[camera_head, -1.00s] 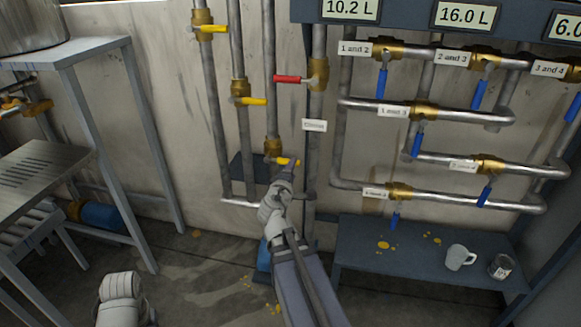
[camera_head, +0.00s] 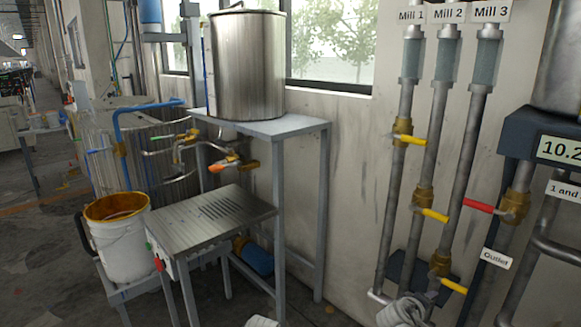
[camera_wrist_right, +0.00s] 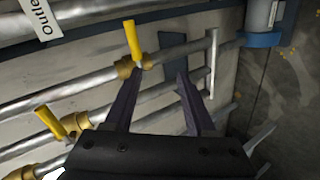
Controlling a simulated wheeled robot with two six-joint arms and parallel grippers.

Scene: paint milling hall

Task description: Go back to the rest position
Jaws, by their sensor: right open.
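My right gripper (camera_wrist_right: 158,88) shows in the right wrist view with its two dark fingers apart and nothing held between them. A valve with a yellow handle (camera_wrist_right: 133,42) lies just beyond the left finger; I cannot tell if they touch. In the head view my right wrist (camera_head: 405,311) is at the bottom edge, close to the lowest yellow handle (camera_head: 453,285) under Mill 3. The fingers are hard to make out there. Only a pale bit of my left arm (camera_head: 262,321) shows at the bottom; the left gripper itself is out of view.
Mill pipes with yellow valves (camera_head: 408,138) and a red handle (camera_head: 479,206) stand at the right. A steel drum (camera_head: 245,65) sits on a tall stand, with a low metal table (camera_head: 213,216) and white bucket (camera_head: 125,248) at left. Floor is open at far left.

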